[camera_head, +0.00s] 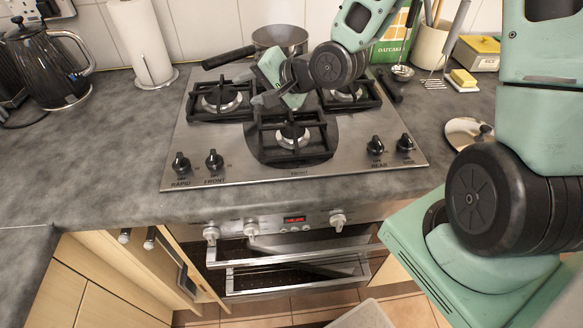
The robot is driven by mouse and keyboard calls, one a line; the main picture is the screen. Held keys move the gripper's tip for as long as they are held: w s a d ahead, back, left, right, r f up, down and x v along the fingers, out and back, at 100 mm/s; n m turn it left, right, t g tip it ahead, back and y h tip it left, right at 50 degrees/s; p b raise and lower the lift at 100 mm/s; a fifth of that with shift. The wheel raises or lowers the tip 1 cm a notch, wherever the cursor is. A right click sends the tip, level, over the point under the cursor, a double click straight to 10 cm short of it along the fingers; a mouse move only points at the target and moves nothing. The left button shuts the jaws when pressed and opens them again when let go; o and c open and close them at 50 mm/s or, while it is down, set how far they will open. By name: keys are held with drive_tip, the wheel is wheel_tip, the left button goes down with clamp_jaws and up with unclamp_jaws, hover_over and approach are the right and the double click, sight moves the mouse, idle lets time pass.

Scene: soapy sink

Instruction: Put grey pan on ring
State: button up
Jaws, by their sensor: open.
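The grey pan (281,38) is at the back of the steel hob (205,143), near the wall. Its black handle (229,57) points left and slightly toward the front. What lies under the pan is hidden by my arm. My gripper (262,98) is open over the middle of the hob, in front of the pan and apart from its handle. Bare rings show at the left (222,99), front (292,136) and right (347,92); my gripper and arm partly cover the space between them.
A kettle (48,65) and paper towel roll (139,40) stand left of the hob. A utensil pot (431,45), a green box (392,45) and a lid (468,133) are to the right. The left worktop is mostly clear. The oven door (290,250) is ajar below.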

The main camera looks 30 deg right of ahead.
drive_tip(key=s+a+r+n+g+h, duration=0.1)
drive_tip(key=s+a+n+g+h, duration=0.1)
drive_tip(key=s+n, duration=0.3)
drive_tip(key=s+a+n+g+h, duration=0.2)
drive_tip(key=s+n+g, duration=0.2)
drive_tip(key=s, duration=1)
drive_tip(key=s+a+r+n+g+h, duration=0.1)
drive_tip(key=s+a+n+g, duration=0.1)
drive_tip(key=s+n+g, duration=0.2)
drive_tip(key=s+n, duration=0.3)
drive_tip(key=s, duration=0.2)
drive_tip(key=shift+s+r+n+h, duration=0.15)
drive_tip(key=shift+r+n+h, duration=0.15)
drive_tip(key=shift+n+h, duration=0.1)
